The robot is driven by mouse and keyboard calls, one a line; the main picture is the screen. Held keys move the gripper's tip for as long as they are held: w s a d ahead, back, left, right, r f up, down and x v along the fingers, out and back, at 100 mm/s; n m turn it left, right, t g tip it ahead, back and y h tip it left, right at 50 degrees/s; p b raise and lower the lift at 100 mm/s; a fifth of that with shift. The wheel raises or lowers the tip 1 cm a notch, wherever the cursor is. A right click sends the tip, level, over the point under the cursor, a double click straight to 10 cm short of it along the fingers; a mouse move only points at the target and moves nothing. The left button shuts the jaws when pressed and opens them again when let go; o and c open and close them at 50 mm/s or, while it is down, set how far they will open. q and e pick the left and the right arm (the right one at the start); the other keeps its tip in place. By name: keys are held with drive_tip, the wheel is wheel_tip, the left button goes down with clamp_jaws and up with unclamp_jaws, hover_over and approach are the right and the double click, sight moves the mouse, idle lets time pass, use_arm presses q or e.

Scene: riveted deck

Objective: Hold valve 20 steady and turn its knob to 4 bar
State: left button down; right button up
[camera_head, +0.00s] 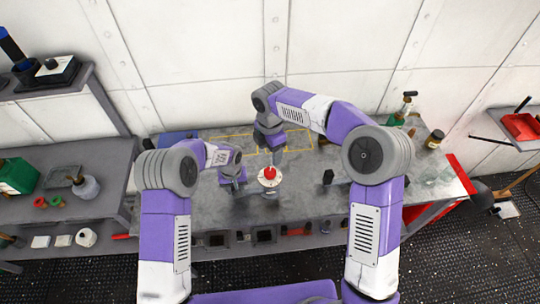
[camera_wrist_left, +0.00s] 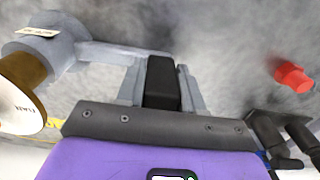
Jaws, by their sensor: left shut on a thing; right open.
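The valve's round white dial (camera_head: 262,182) with a red knob (camera_head: 269,173) on top stands near the middle of the bench in the head view. In the left wrist view its grey body (camera_wrist_left: 45,38) bears a small label too blurred to read, with a brass collar and white disc (camera_wrist_left: 14,108) below. My left gripper (camera_head: 243,190) is beside the valve. In the left wrist view it is shut on a dark grip (camera_wrist_left: 162,84) at the end of the grey arm from the body. My right gripper (camera_head: 278,153) is open, just behind and above the knob. The knob's setting is unreadable.
A red piece (camera_wrist_left: 292,75) lies on the worktop in the left wrist view. A small black block (camera_head: 328,177) stands right of the valve. Bottles (camera_head: 402,112) and a jar (camera_head: 434,140) stand at the back right. Yellow lines mark the bench behind.

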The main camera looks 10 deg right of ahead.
idle(0.3)
use_arm(q)
drive_tip(key=c, duration=0.6)
unclamp_jaws()
drive_tip(key=shift+c, duration=0.2)
